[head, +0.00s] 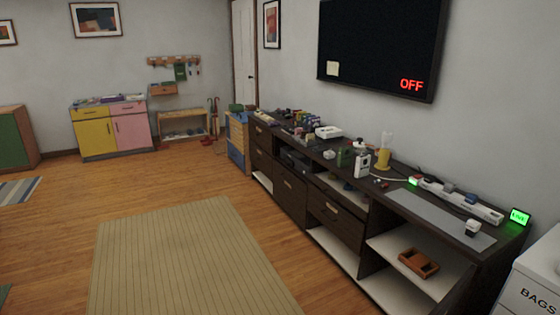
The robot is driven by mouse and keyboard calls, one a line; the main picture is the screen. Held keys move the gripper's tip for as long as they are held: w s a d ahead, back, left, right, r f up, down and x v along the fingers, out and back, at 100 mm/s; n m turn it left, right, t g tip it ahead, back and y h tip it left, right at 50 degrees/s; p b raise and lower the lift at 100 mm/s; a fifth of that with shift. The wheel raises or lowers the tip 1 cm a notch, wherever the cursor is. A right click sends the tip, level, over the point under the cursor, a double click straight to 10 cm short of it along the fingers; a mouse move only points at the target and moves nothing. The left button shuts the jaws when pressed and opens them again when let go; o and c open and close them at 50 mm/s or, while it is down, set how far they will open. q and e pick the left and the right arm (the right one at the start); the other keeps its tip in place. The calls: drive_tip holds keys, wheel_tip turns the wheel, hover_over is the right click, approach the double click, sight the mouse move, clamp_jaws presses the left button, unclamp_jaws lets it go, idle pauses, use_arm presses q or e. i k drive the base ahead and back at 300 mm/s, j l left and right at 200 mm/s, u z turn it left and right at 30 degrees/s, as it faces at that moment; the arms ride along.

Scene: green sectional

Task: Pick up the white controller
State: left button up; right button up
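A long dark wooden cabinet (288,187) runs along the right wall, with several small things on its top. White items there include a flat white box-like thing (328,132), a small white item (329,154), an upright white device with a dark front (362,163) and a small white block (472,228) near the right end. They are too small to tell which, if any, is the white controller. Neither of my grippers is in view.
A white power strip (470,203) and a grey mat (440,219) lie on the cabinet's right part. A brown tray (418,263) sits on a lower shelf. A white bin (535,283) stands at bottom right. The floor around the beige rug (185,255) is clear.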

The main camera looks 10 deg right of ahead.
sight(362, 164)
drive_tip(key=i+j+u, duration=0.2)
drive_tip(key=i, duration=0.15)
drive_tip(key=i+j+u, duration=0.15)
drive_tip(key=i, duration=0.25)
drive_tip(key=i+l+z, duration=0.1)
drive_tip(key=i+z, duration=0.55)
drive_tip(key=z, duration=0.15)
drive_tip(key=i+z, duration=0.35)
drive_tip(key=i+j+z, duration=0.15)
drive_tip(key=z, duration=0.25)
drive_tip(key=i+j, duration=0.05)
drive_tip(key=i, duration=0.05)
